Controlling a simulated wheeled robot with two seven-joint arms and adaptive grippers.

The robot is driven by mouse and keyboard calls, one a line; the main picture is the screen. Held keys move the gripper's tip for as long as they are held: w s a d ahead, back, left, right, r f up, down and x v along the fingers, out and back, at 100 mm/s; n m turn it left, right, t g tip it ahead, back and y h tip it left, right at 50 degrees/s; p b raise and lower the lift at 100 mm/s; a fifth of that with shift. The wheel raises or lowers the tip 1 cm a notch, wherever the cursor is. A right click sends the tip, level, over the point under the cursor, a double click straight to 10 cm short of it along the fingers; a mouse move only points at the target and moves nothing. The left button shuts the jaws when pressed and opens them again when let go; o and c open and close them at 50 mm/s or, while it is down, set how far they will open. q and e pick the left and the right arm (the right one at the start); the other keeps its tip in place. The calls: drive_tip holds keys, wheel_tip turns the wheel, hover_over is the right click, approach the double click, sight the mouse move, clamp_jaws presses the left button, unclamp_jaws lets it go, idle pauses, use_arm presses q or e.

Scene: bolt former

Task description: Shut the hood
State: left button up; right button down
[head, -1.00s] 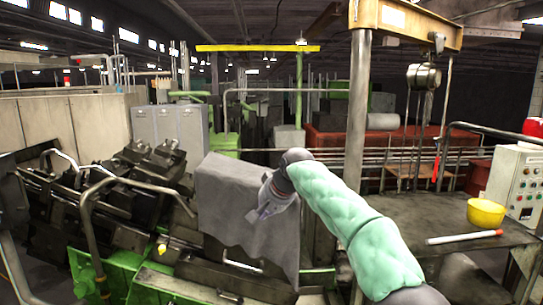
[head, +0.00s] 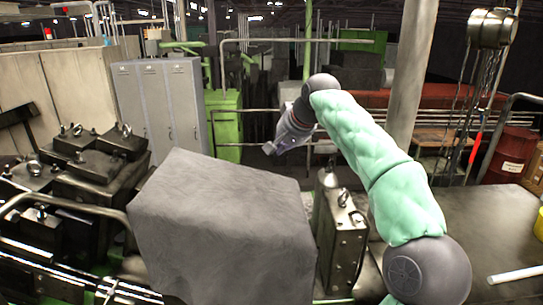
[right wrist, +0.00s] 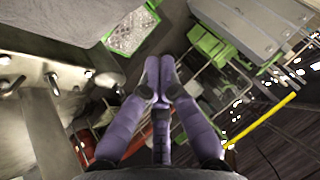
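The hood appears to be the large grey, rough-faced cover (head: 220,215) in the middle of the head view. Its top and near face show; I cannot tell how far open it stands. My right gripper (head: 272,148) is beyond its upper right edge, apart from it in the picture. In the right wrist view the fingers of my right gripper (right wrist: 160,62) come together at the tips with nothing visible between them. A grey surface (right wrist: 50,22) at the upper left there is probably the hood. My left gripper is not in view.
Dark machine blocks with lifting eyes (head: 100,180) and a bent pipe rail (head: 70,195) stand left of the hood. A metal block (head: 342,240) stands right of it. A post (head: 412,75) rises behind my right arm. Grey lockers (head: 160,105) stand behind.

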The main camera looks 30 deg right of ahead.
drive_tip(key=shift+w+a+f, duration=0.1)
drive_tip(key=shift+w+f, duration=0.2)
drive_tip(key=shift+f, duration=0.05)
wheel_tip(320, 180, down, 6)
drive_tip(key=w+a+p, duration=0.1)
drive_tip(key=w+p, duration=0.1)
drive_tip(key=shift+a, duration=0.3)
drive_tip(key=shift+f, duration=0.1)
idle(0.3)
